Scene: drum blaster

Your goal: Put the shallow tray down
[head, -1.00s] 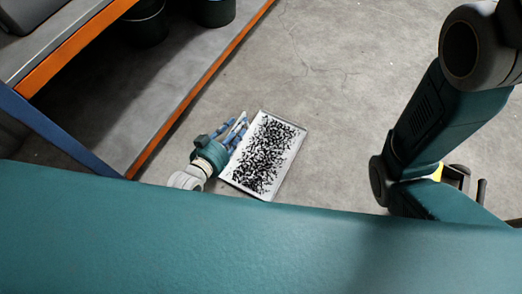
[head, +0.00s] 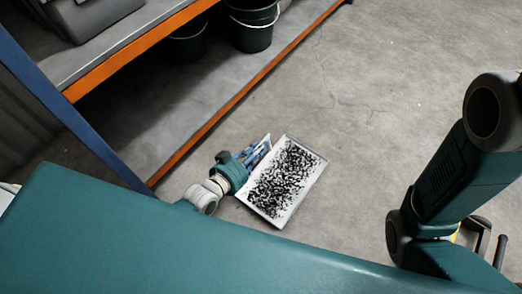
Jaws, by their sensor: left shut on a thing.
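The shallow tray (head: 322,163) is a pale, rectangular tray with many small black pieces spread over its floor. It shows in the middle of the head view, above or on the grey floor; I cannot tell its height. My left gripper (head: 258,155) is at the tray's left side and is shut on its edge. The fingertips are partly hidden by the tray's rim. My right arm comes in at the right, but its gripper is out of view.
A shelf rack with orange beams (head: 140,50) and a blue post (head: 65,115) stands at the left. Dark buckets (head: 252,30) stand on its lower shelf (head: 165,115). Bare concrete floor (head: 400,80) lies right of the tray. A yellow and black object (head: 480,235) is partly hidden at lower right.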

